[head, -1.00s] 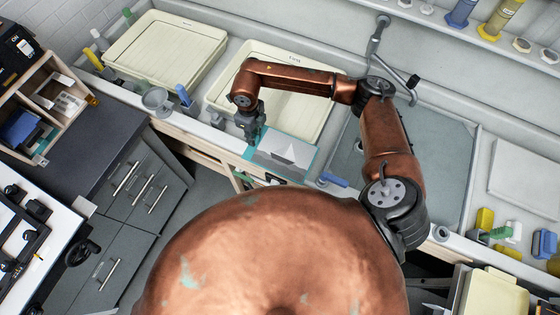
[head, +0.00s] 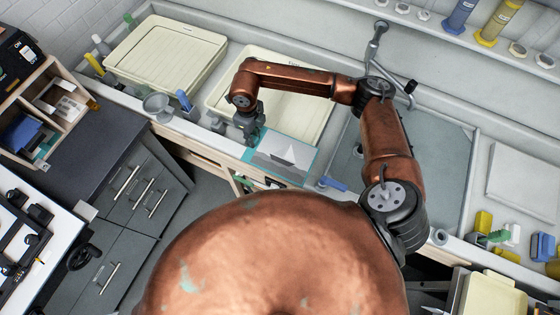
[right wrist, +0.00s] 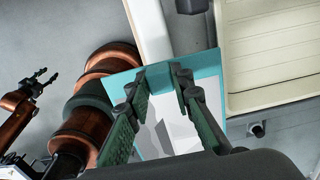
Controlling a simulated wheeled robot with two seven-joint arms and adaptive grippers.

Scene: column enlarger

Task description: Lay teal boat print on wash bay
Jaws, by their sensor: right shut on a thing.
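The teal boat print (head: 287,157), a teal-bordered sheet with a pale grey boat shape, is held above the front edge of the sink counter, in front of the middle cream tray. My right gripper (head: 250,138) is shut on its left edge part. In the right wrist view the fingers (right wrist: 160,72) reach over the teal border of the print (right wrist: 178,132). The wash bay, seemingly the grey-blue basin (head: 445,165), lies to the right of the print, partly hidden by my right arm. My left gripper (right wrist: 39,80) shows small and open at the left of the right wrist view, apart from the print.
Two cream trays (head: 165,55) (head: 318,118) sit in the counter. A faucet (head: 375,45) stands behind the basin. A blue-handled tool (head: 333,184) lies on the front edge beside the print. A funnel (head: 157,105) and a blue clip (head: 183,99) stand left of my right gripper.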

